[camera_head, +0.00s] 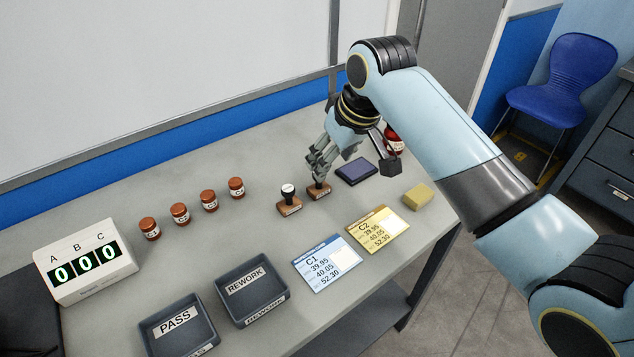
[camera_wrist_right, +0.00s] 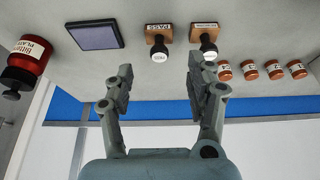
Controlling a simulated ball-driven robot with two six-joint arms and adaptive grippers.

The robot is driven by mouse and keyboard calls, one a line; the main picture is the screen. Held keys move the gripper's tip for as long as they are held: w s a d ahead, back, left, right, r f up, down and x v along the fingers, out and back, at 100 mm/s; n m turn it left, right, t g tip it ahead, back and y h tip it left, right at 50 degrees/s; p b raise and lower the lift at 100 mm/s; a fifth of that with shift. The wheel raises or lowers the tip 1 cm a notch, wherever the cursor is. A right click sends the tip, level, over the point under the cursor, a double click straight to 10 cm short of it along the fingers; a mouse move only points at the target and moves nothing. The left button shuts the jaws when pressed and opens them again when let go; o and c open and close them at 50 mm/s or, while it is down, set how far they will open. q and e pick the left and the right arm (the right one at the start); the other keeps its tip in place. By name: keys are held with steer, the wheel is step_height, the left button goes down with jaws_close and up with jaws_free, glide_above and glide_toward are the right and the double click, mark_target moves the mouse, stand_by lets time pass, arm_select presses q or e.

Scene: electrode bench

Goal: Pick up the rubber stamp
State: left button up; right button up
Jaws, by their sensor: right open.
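Two rubber stamps with wooden bases and black handles stand side by side on the bench. The right one (camera_head: 319,191), labelled PASS in the wrist view (camera_wrist_right: 159,40), is partly covered by my right gripper in the head view. The left one (camera_head: 289,203) stands beside it and also shows in the wrist view (camera_wrist_right: 206,38), its label too small to read surely. My right gripper (camera_head: 319,168) points down just above and behind the PASS stamp. In the wrist view its open fingers (camera_wrist_right: 160,75) stand either side of that stamp's handle, with nothing held. My left gripper is out of view.
A purple ink pad (camera_head: 356,171) and a red bottle (camera_head: 393,142) lie to the right, with a yellow sponge (camera_head: 417,196). In front are cards C1 (camera_head: 327,262) and C2 (camera_head: 377,229), and trays PASS (camera_head: 178,325) and REWORK (camera_head: 250,290). Several brown jars (camera_head: 180,213) stand left.

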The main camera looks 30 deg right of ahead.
steer(key=x, duration=0.2)
steer(key=w+x, duration=0.1)
steer(key=x, duration=0.2)
steer(key=shift+a, duration=0.1)
steer(key=shift+x, duration=2.65)
steer(key=shift+s+f, duration=0.1)
steer(key=shift+s, duration=0.1)
steer(key=c, duration=0.9)
steer(key=shift+c, duration=0.2)
steer(key=shift+r, duration=0.4)
steer(key=r, duration=0.3)
steer(key=shift+s+d+r, duration=0.25)
steer(key=shift+r, duration=0.1)
steer(key=s+d+r, duration=0.4)
steer(key=s+r, duration=0.2)
steer(key=s, duration=0.4)
steer(key=shift+s+r, duration=0.2)
steer(key=shift+r, duration=0.1)
